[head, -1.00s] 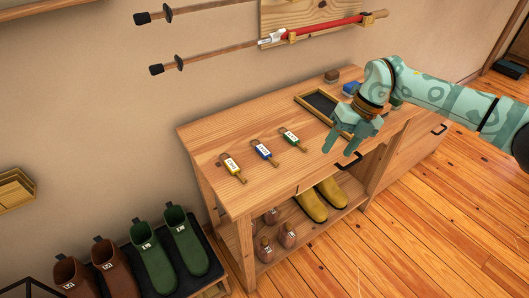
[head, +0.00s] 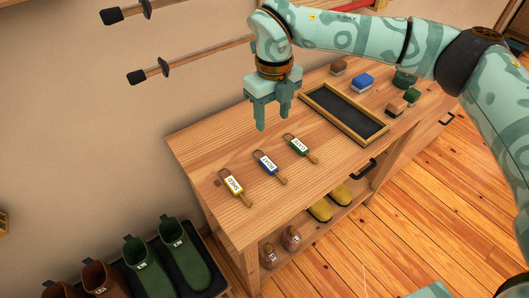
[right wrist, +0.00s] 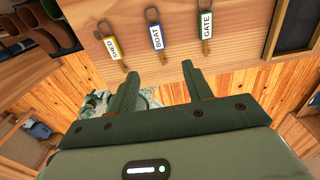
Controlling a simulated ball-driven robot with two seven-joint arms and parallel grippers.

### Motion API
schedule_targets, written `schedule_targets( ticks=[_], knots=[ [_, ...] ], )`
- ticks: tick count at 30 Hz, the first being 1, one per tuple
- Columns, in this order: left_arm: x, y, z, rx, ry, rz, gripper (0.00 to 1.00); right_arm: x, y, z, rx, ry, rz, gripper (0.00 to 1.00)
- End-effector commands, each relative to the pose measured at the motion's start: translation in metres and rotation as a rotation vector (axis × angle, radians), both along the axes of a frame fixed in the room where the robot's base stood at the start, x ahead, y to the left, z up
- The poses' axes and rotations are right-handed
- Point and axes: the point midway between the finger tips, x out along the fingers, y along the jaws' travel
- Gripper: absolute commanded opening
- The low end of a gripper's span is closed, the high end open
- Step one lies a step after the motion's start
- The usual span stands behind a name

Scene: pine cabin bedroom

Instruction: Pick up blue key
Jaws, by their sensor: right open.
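The blue key (head: 268,163) has a blue tag with a white "BOAT" label and lies flat on the wooden bench top, between a yellow key (head: 233,185) and a green key (head: 300,146). It also shows in the right wrist view (right wrist: 157,37), beyond the fingertips. My right gripper (head: 273,120) is open and empty, pointing down above the bench, a little behind the blue key in the head view. Its two fingers also show in the right wrist view (right wrist: 161,75), apart with nothing between them. My left gripper is not in view.
A black tray with a wooden frame (head: 329,98) lies right of the keys. A blue block (head: 362,81) and several brushes or blocks sit farther back. Poles hang on the wall behind. Boots (head: 182,253) stand below left. The bench top around the keys is clear.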

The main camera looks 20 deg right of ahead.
Motion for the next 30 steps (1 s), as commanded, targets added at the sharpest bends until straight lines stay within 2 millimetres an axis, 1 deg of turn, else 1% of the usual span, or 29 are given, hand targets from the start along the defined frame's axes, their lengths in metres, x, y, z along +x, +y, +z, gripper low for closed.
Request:
schedule_targets(
  ticks=[4,9,12,15,20,23,27,30],
  knots=[
    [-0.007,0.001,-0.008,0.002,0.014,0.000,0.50,-0.001,0.001,-0.030,0.000,0.006,0.002,0.50],
    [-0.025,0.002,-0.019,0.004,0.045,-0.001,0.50,-0.001,0.001,-0.074,0.001,0.008,0.001,0.50],
    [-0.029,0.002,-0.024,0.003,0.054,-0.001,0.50,-0.001,0.001,-0.094,0.001,0.006,0.001,0.50],
    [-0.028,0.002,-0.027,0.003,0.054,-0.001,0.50,-0.002,0.001,-0.105,0.001,0.005,0.001,0.50],
    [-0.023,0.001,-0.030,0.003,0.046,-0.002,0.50,-0.002,0.001,-0.113,0.001,0.001,0.001,0.50],
    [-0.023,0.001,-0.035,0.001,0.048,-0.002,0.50,-0.004,0.002,-0.125,0.001,0.004,0.001,0.50],
    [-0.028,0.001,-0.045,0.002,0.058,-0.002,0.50,-0.008,0.004,-0.151,0.002,0.007,0.001,0.50],
    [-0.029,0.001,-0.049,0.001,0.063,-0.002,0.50,-0.008,0.004,-0.162,0.001,0.005,0.000,0.50]
  ],
)
